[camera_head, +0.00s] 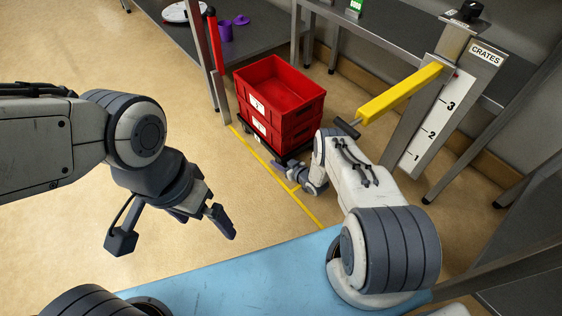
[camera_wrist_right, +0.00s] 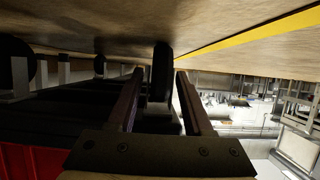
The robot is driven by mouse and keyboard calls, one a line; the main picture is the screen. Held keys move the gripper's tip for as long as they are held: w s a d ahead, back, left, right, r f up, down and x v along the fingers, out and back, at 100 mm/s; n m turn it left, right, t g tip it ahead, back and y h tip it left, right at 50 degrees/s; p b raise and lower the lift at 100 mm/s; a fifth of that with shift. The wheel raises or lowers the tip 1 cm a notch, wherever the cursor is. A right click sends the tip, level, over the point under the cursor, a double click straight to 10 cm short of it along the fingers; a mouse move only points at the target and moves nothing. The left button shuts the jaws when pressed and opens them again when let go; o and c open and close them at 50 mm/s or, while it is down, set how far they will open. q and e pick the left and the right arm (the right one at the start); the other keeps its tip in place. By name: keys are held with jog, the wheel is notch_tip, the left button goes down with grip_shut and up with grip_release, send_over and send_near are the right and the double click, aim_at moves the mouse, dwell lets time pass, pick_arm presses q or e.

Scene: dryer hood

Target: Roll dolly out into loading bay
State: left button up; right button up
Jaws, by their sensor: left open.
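The dolly (camera_head: 262,140) is a low dark frame on the floor beneath a stack of red crates (camera_head: 306,118), and is largely hidden by them. In the right wrist view its dark underside fills the left, with a black caster wheel (camera_wrist_right: 162,70) and a red crate part (camera_wrist_right: 35,162). My right gripper (camera_head: 282,168) is low at the dolly's near edge. In its wrist view the fingers (camera_wrist_right: 160,92) are apart, with the caster showing between them; contact cannot be told. My left gripper (camera_head: 173,232) is open and empty above the floor, left of the dolly.
A post with a CRATES sign (camera_head: 486,54), a numbered scale and a yellow lever (camera_head: 400,95) stands right of the crates. Grey tables (camera_head: 260,35) are behind. A yellow floor line (camera_head: 262,158) runs before the dolly. Floor at left is clear.

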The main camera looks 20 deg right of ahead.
grip_shut()
jog(key=shift+d, duration=0.1)
dwell(1.1)
